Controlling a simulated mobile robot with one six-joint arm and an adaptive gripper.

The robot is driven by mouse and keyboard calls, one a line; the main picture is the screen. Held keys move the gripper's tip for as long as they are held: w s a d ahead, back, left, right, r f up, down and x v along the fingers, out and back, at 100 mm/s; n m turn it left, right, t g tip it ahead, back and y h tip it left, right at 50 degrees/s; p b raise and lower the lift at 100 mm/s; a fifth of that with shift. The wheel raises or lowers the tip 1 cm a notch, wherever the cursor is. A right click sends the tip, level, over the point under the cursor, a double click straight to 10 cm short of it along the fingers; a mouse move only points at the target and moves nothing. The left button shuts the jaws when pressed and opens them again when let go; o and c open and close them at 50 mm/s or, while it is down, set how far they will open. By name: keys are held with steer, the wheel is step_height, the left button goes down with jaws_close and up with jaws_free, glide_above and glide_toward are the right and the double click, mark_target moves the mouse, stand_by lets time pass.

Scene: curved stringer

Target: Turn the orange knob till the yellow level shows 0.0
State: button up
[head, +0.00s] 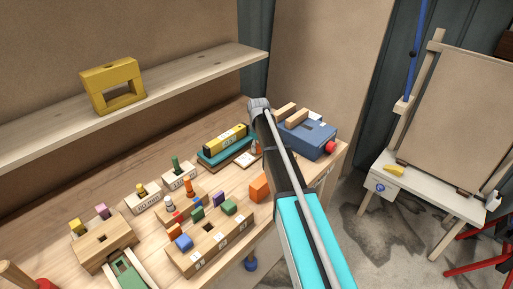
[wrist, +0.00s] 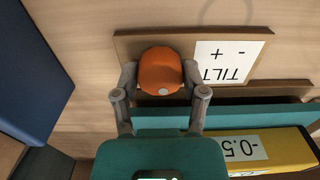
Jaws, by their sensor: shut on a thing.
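The orange knob (wrist: 160,70) sits on a wooden plate beside a white card (wrist: 228,60) reading "TILT - +", upside down in the wrist view. My gripper (wrist: 160,82) is shut on the knob, with one grey finger on each side. The yellow level (wrist: 285,148) lies along a teal bar (wrist: 215,118), and its white display reads -0.5, upside down. In the head view the level (head: 226,136) rests on the teal bar on the workbench. My arm hides most of the knob and gripper there.
A blue box (head: 305,138) with wooden pieces and a red knob stands right of the level. An orange cube (head: 259,187) and several blocks with coloured pegs lie in front. A shelf (head: 150,95) with a yellow frame block (head: 112,86) runs behind.

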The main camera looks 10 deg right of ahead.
steer(key=shift+w+a+n, duration=0.15)
steer(key=shift+w+n, duration=0.05)
steer(key=shift+n, duration=0.8)
steer(key=o, duration=0.9)
steer(key=shift+c, duration=0.2)
steer(key=shift+s, duration=0.1)
steer(key=shift+o, duration=1.4)
steer(key=shift+r, duration=0.1)
steer(key=s+d+r+m+t+y+p, duration=0.2)
steer(key=s+r+m+t+p, duration=0.2)
steer(key=r+p, duration=0.7)
steer(key=shift+p+v, duration=0.3)
steer(key=shift+v, duration=0.7)
